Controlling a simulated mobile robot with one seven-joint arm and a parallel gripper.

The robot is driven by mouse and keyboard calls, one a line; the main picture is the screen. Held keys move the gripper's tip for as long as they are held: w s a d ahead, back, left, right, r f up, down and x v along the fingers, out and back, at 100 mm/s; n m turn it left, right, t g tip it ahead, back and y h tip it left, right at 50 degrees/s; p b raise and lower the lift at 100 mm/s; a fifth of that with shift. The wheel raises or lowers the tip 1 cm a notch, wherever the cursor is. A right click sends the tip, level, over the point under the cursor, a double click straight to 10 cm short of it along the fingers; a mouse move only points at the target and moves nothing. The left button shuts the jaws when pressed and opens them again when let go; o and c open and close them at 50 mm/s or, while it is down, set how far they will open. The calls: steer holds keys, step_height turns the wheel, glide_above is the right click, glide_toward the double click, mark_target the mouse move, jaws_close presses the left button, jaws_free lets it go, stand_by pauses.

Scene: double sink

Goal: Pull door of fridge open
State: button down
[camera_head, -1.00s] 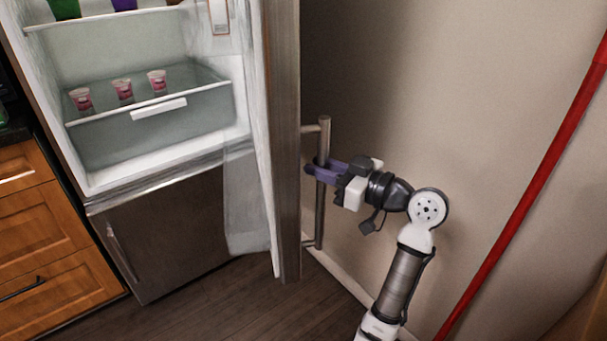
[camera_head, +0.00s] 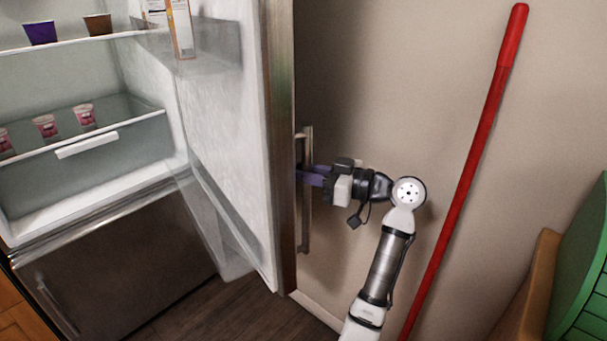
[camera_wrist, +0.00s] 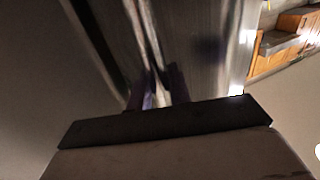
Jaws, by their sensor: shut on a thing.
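The fridge door (camera_head: 232,120) stands wide open, its white inner side with clear shelves facing the camera. Its vertical metal handle (camera_head: 306,222) is on the outer face, on the side toward the wall. My gripper (camera_head: 308,177) has its purple fingers shut on the handle at about mid-height. In the wrist view the purple fingers (camera_wrist: 160,92) lie at the handle bar, dark and blurred, with the metal door face (camera_wrist: 205,45) behind. The fridge interior (camera_head: 85,150) is exposed, with small cups on its shelves and in a clear drawer.
A beige wall (camera_head: 400,80) is close behind the door and my arm. A red pole (camera_head: 465,170) leans at the right of my arm. A green object (camera_head: 583,265) and a tan piece (camera_head: 530,290) stand at the lower right. Dark floor (camera_head: 240,315) shows below the door.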

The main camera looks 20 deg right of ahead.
steer(key=c, duration=1.3)
jaws_free()
steer(key=shift+c, duration=0.2)
steer(key=shift+d, duration=0.1)
steer(key=b+v, duration=0.1)
steer(key=v, duration=1.2)
steer(key=shift+s+d, duration=0.2)
steer(key=shift+s, duration=0.1)
